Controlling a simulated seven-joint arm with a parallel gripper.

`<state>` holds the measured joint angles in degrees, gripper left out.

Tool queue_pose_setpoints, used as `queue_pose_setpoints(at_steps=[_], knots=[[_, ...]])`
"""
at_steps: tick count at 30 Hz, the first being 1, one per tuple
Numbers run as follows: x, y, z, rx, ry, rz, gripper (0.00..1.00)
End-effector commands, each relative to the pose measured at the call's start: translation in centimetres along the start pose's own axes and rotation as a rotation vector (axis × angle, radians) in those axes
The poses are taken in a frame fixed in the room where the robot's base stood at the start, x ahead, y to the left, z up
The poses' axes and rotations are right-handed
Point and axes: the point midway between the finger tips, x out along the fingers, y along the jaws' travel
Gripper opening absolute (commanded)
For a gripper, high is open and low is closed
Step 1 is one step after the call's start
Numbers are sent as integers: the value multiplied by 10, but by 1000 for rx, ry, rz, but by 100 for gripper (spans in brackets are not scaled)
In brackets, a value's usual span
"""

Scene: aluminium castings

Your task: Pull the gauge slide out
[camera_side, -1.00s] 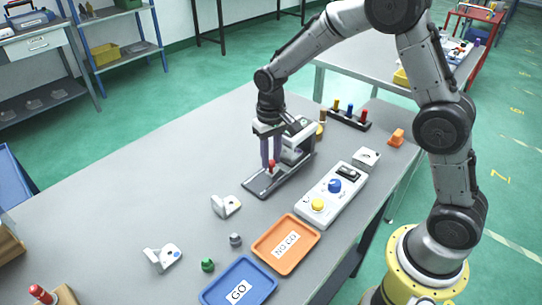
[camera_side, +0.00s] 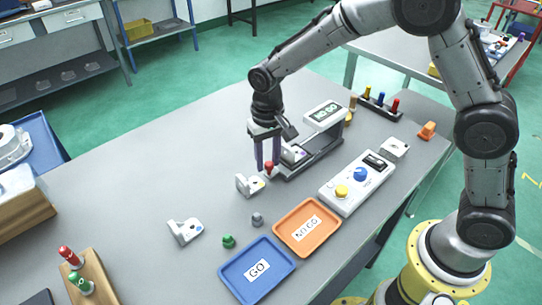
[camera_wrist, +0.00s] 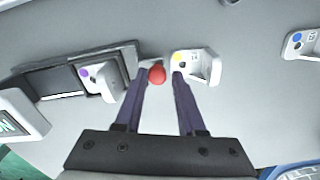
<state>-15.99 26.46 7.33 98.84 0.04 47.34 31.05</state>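The gauge (camera_side: 322,145) stands on the grey table, its slide rail reaching toward the front left. A casting with a purple dot (camera_wrist: 100,80) sits on the slide, in front of the gauge head; its side-view surface (camera_side: 292,154) is partly behind my gripper. The slide's red knob (camera_side: 268,168) is at the outer end of the rail. My gripper (camera_side: 268,165) points down with its fingers either side of the knob. In the wrist view the knob (camera_wrist: 157,74) sits between the fingertips, with a gap visible on the right, so the fingers look open.
A casting with a yellow dot (camera_side: 249,185) stands close beside the knob, next to a finger in the wrist view. Another casting (camera_side: 185,231), green and grey knobs, a blue GO tray (camera_side: 257,271), an orange NO GO tray (camera_side: 307,228) and a button panel (camera_side: 354,186) lie nearer.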

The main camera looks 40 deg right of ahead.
Motion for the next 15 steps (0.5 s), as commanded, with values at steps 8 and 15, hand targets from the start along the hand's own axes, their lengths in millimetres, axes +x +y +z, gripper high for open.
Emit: queue_pose_setpoints(at_steps=[8, 15], knots=[[-1, -2, 0, -2, 2, -2, 60], [-4, -1, 0, -2, 2, -1, 60]])
